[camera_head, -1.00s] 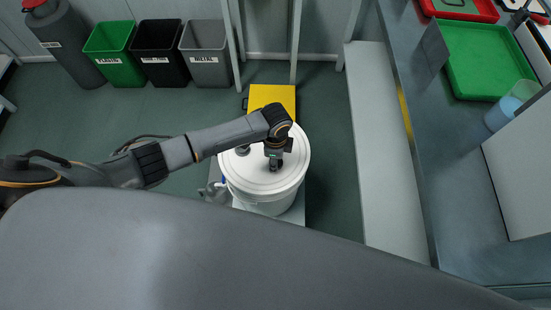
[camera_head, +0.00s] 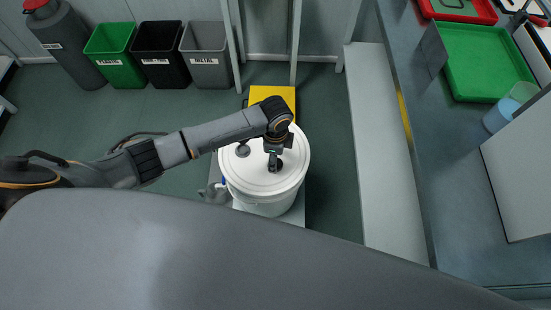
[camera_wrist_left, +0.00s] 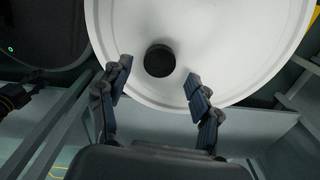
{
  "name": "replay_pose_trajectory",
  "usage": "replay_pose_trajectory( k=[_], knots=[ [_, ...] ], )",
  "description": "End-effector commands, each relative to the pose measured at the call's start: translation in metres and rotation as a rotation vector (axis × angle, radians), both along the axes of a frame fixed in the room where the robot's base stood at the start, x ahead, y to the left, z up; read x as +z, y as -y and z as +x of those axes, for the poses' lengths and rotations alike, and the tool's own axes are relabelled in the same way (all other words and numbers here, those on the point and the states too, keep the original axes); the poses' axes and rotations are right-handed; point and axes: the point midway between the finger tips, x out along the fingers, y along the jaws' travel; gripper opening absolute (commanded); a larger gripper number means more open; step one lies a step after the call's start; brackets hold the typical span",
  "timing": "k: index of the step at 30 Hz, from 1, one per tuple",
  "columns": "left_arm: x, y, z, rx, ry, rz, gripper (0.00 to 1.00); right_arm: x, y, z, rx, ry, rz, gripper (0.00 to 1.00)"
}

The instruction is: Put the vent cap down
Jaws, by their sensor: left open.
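A round black piece, which looks like the vent cap (camera_wrist_left: 159,60), lies on the white bucket lid (camera_wrist_left: 230,45) in the left wrist view. My left gripper (camera_wrist_left: 155,80) is open, with its two fingers apart on either side of the black piece and a gap to each. In the head view, my left gripper (camera_head: 275,162) points down over the lid (camera_head: 290,170) and partly hides the dark piece under it. My right gripper is not in view.
A yellow block (camera_head: 272,97) stands behind the bucket. Green, black and grey bins (camera_head: 206,68) line the back wall. On the right, a workbench (camera_head: 455,170) holds a green tray (camera_head: 485,60) and a clear beaker (camera_head: 508,108).

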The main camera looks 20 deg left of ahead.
Motion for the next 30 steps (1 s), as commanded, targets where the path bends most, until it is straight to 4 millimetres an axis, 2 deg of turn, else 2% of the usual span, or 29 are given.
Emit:
replay_pose_trajectory(
  k=[1,6,12,18,30],
  knots=[
    [0.015,0.0,0.001,0.0,0.004,-0.002,0.63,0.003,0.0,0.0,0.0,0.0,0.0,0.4],
    [0.051,0.0,0.001,0.0,0.004,-0.002,0.63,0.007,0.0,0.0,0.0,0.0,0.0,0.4],
    [0.079,0.0,0.001,0.0,0.002,-0.001,0.63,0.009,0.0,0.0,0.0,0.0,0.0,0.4],
    [0.087,0.0,0.0,0.001,0.0,-0.001,0.63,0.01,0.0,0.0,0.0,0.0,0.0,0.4],
    [0.087,0.0,0.0,0.001,0.0,-0.001,0.63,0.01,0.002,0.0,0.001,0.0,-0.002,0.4]
  ],
)
